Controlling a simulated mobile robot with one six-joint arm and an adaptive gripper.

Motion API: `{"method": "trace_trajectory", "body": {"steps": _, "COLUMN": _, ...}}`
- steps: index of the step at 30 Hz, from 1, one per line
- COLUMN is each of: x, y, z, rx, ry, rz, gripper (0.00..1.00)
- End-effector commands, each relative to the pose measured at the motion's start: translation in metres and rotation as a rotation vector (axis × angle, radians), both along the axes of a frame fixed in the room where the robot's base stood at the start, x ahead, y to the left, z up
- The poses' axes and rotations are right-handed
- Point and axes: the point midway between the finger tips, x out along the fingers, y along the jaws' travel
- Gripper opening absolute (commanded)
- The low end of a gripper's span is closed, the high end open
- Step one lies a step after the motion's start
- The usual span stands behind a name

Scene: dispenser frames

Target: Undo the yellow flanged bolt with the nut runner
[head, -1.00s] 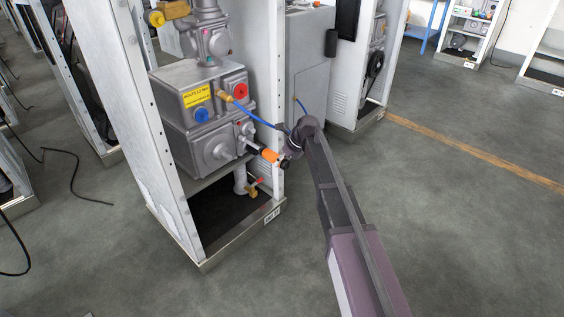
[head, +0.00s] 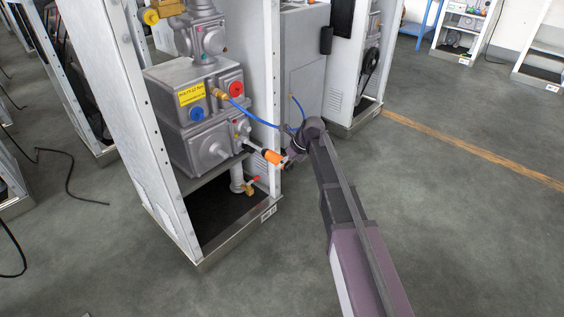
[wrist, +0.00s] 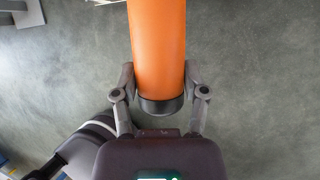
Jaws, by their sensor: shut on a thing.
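My gripper (wrist: 160,82) is shut on the orange handle of the nut runner (wrist: 157,40), near its black end cap. In the head view the nut runner (head: 273,157) points left toward the grey metering unit (head: 205,149), its pale shaft showing beyond the handle. The shaft's far end is by the fittings low on the unit's right side; I cannot tell whether it touches anything. I cannot make out the yellow flanged bolt there; the spot is small and partly behind the tool. In the wrist view the tool's far end is out of frame.
The unit stands inside an open dispenser frame (head: 142,135) with upright posts. A blue hose (head: 252,116) runs from a brass fitting on the unit toward my wrist. A pipe with a red-handled valve (head: 250,187) is below. Floor (head: 460,230) to the right is clear.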

Motion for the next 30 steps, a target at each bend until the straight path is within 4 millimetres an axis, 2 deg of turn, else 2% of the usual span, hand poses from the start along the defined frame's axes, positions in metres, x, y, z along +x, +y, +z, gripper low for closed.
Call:
{"method": "trace_trajectory", "body": {"steps": 17, "x": -0.019, "y": -0.024, "z": 0.0, "rx": 0.001, "ry": -0.001, "rz": 0.0, "gripper": 0.0}}
{"method": "trace_trajectory", "body": {"steps": 30, "x": -0.021, "y": -0.026, "z": 0.001, "rx": 0.001, "ry": 0.001, "rz": 0.0, "gripper": 0.0}}
